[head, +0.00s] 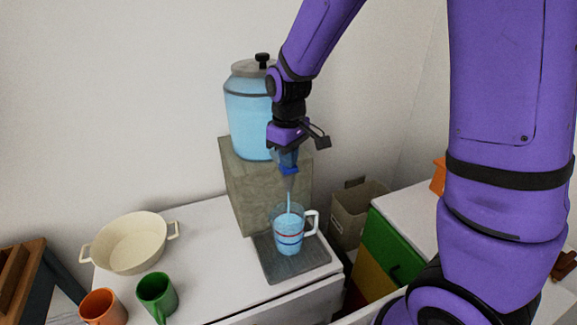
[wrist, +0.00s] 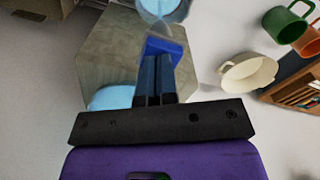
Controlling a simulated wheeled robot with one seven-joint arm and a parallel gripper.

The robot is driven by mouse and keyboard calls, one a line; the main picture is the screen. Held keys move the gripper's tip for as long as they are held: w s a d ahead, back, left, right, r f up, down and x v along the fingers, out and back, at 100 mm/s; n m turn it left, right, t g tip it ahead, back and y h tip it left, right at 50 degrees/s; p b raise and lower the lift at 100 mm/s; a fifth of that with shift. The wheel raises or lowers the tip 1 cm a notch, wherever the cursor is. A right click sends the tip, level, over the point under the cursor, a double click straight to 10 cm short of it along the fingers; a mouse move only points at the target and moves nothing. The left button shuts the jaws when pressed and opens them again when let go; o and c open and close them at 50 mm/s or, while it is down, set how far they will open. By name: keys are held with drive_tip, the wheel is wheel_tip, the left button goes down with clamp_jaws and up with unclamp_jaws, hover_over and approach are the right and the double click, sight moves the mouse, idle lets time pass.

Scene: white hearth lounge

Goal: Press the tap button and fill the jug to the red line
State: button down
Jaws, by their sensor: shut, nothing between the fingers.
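The clear jug (head: 289,243) with a white handle stands upright on the grey drip tray (head: 290,270), under the tap (head: 289,184). A stream of water falls from the tap into it. The jug holds light blue water and has a red line and a darker line around it. The water surface looks above the red line, though the exact level is hard to read. My gripper (head: 287,162) is shut and empty, pointing down at the tap. Its fingertips (wrist: 157,68) meet the blue tap button (wrist: 163,48). The jug (wrist: 165,8) is partly cut off in the wrist view.
The water dispenser (head: 247,110) stands on a stone block (head: 245,190) behind the jug. A cream pot (head: 130,243), a green mug (head: 157,295) and an orange mug (head: 102,307) are at left. A bin (head: 352,212) and coloured drawers (head: 392,243) are right. The white counter (head: 205,240) is bare between pot and tray.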

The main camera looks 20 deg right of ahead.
drive_tip(key=shift+s, duration=0.1)
drive_tip(key=shift+r, duration=3.5)
drive_tip(key=shift+d+r, duration=0.1)
drive_tip(key=shift+r, duration=0.1)
drive_tip(key=s+d+r+m+t, duration=0.2)
drive_tip(key=s+r, duration=0.4)
drive_tip(key=s, duration=0.5)
drive_tip(key=s+d+r+m+t, duration=0.3)
drive_tip(key=s+r, duration=0.3)
drive_tip(key=s, duration=0.5)
drive_tip(key=shift+d+m, duration=0.5)
drive_tip(key=shift+d, duration=0.35)
